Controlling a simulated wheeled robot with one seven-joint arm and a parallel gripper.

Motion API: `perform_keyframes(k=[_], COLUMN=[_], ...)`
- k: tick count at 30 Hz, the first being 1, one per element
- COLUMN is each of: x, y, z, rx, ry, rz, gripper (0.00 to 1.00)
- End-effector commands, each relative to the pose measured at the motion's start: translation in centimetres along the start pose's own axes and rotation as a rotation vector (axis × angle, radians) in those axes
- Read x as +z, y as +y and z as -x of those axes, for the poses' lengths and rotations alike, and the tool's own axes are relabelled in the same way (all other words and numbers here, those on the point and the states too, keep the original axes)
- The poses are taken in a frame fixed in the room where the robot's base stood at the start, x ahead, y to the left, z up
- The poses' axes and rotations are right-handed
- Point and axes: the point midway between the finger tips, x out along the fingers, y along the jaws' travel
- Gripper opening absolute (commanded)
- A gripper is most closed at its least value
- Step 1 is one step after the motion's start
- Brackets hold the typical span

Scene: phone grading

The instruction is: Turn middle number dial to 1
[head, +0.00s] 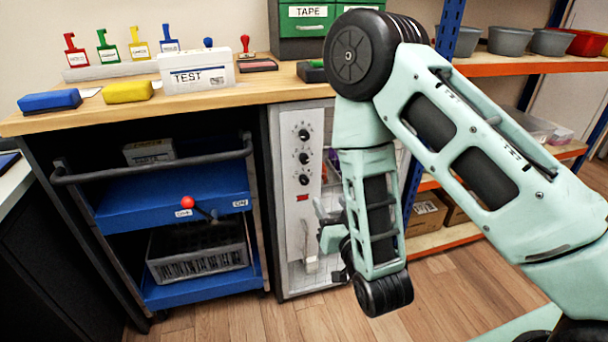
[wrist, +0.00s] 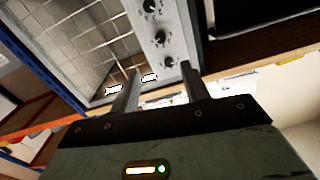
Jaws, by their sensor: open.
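A pale control panel (head: 284,222) on the cabinet carries a column of three black dials. The middle dial (head: 304,158) sits between the upper dial (head: 304,134) and the lower dial (head: 304,180). In the wrist view the middle dial (wrist: 160,37) shows beyond my fingertips, between the other two dials. My gripper (wrist: 160,71) is open with nothing between its fingers, pointed toward the panel and apart from the dials. In the head view it is partly hidden by my arm.
A wooden bench (head: 205,97) runs above, with a white TEST box (head: 196,78) and stamps on it. A trolley with a dark handle (head: 150,170) stands left of the panel. A wire-mesh front (wrist: 87,40) lies beside the panel. Blue-post shelves (head: 490,150) stand to the right.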

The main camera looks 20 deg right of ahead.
Motion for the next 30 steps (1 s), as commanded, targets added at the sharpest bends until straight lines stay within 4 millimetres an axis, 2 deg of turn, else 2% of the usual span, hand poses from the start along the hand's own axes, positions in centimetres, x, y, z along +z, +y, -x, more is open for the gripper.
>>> perform_keyframes(k=[14,18,30], x=[0.4,-0.3,-0.1], y=[0.1,0.0,-0.1], z=[-2.9,-6.0,-14.1], rx=[0.0,0.0,-0.001], ry=[0.007,0.006,0.003], rz=[-0.003,-0.002,-0.001], gripper=[0.46,0.46,0.46])
